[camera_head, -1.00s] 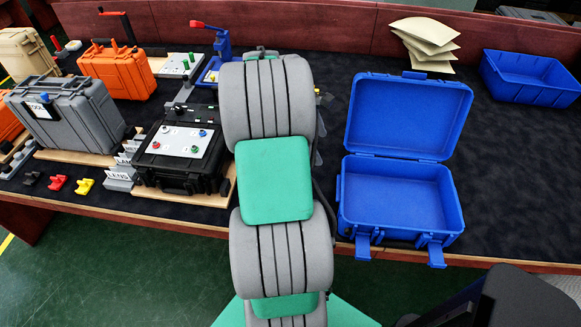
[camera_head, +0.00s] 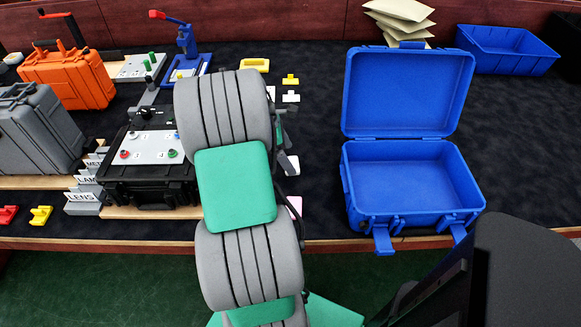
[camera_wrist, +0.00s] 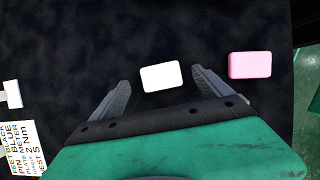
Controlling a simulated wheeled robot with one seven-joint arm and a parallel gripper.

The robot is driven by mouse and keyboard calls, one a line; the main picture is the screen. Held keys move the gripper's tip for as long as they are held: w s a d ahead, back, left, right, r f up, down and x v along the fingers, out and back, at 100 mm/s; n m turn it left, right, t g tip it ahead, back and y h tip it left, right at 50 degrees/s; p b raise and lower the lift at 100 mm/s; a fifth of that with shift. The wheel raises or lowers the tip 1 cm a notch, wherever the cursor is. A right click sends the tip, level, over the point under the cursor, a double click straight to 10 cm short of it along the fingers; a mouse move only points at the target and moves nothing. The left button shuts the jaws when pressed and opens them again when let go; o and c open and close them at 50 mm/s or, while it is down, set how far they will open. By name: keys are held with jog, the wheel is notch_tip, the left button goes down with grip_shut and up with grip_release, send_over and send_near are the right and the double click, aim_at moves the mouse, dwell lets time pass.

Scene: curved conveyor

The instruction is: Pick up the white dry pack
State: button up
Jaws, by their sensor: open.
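The white dry pack (camera_wrist: 160,76) is a small white block lying flat on the dark mat in the wrist view. My gripper (camera_wrist: 161,80) is open, with one finger on each side of the pack and a gap to both. How high the fingers are above the mat is hard to tell. In the head view, my arm hides most of the gripper, and a white piece that looks like the pack (camera_head: 293,166) shows beside it.
A pink block (camera_wrist: 250,65) lies to the right of my gripper in the wrist view. A printed label card (camera_wrist: 20,148) is at lower left. In the head view, an open blue case (camera_head: 408,222) stands right of my arm, and a black box (camera_head: 150,185) stands left.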

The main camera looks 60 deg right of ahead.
aim_at(293, 163)
jog(key=x, duration=0.3)
jog(key=shift+c, duration=0.4)
jog(key=c, duration=1.4)
